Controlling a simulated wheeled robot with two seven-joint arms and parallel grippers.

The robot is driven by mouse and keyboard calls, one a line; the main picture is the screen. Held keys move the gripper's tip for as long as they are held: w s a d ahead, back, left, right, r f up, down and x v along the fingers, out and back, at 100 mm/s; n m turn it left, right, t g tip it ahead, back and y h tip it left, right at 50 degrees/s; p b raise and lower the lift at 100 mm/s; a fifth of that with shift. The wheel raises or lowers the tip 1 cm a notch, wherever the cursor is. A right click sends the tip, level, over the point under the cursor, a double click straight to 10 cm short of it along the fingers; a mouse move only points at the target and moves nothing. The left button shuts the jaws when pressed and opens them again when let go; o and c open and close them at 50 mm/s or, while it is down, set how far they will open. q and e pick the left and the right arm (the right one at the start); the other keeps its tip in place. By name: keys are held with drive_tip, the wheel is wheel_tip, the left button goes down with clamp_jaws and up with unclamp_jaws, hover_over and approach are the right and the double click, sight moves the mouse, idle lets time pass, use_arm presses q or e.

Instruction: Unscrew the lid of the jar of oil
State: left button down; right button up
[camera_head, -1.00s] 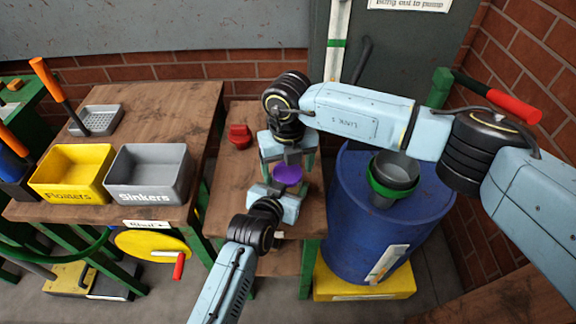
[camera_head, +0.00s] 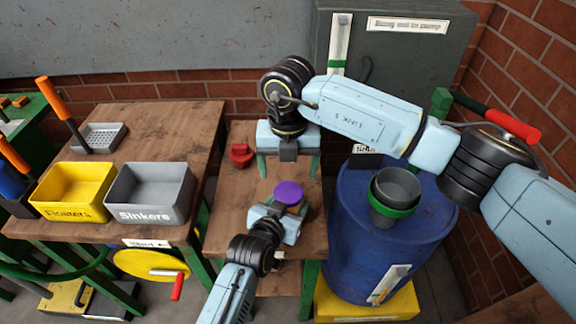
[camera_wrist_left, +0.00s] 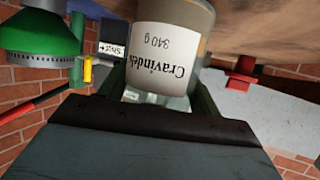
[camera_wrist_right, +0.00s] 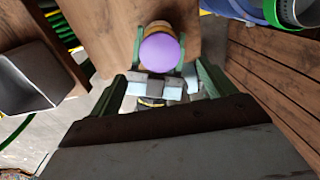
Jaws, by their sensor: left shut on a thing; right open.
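The jar (camera_wrist_left: 170,50) fills the top middle of the left wrist view. Its white label reads "Cravindel 340 g" and appears upside down. My left gripper (camera_head: 282,215) is shut on the jar's body, on the small wooden table. The purple lid (camera_head: 288,192) is on top of the jar in the head view; the right wrist view also shows it (camera_wrist_right: 160,54) from above. My right gripper (camera_head: 288,170) is open and empty. It hangs above and behind the lid, pointing down, with its fingers apart and not touching the lid.
A red object (camera_head: 241,155) lies at the back left of the small table (camera_head: 225,215). A blue drum (camera_head: 350,235) with a grey cup in a green ring (camera_head: 394,192) stands at right. Yellow (camera_head: 70,190) and grey (camera_head: 150,192) bins stand on the left table.

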sight(288, 192)
wheel_tip(288, 192, down, 7)
drive_tip(key=shift+r, duration=0.2)
drive_tip(key=c, duration=1.1)
drive_tip(key=n, duration=0.3)
drive_tip(key=shift+r, duration=0.1)
drive_tip(key=o, duration=1.1)
